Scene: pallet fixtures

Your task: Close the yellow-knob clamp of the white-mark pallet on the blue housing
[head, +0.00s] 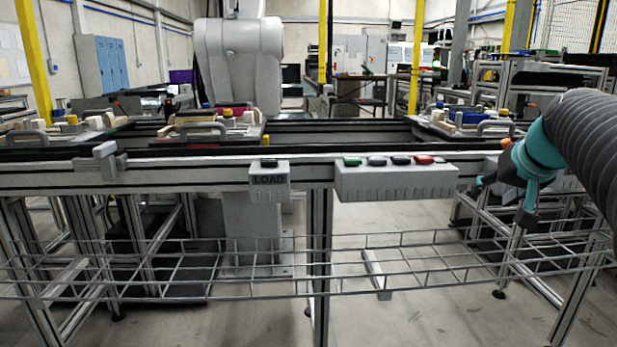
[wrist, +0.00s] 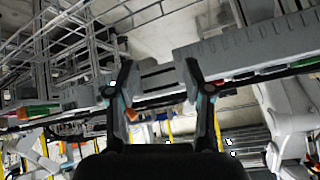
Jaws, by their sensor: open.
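A pallet (head: 489,137) at the right of the head view carries a blue part (head: 470,117), perhaps the blue housing, and a yellow knob (head: 502,112). Two more pallets stand at the middle (head: 196,142) and far left (head: 30,137), each with a yellow knob, (head: 228,113) and (head: 72,119). No white mark is readable, and the clamp positions are too small to tell. My gripper (head: 502,201) is at the right, in front of and below the rail, apart from the pallets. In the wrist view my gripper (wrist: 153,70) is open with nothing between its fingers.
A long rail (head: 150,176) runs across the front, with a LOAD box (head: 269,174) and a grey button box (head: 396,182). A wire rack (head: 350,268) hangs below. A white robot arm (head: 240,55) stands behind the middle pallet.

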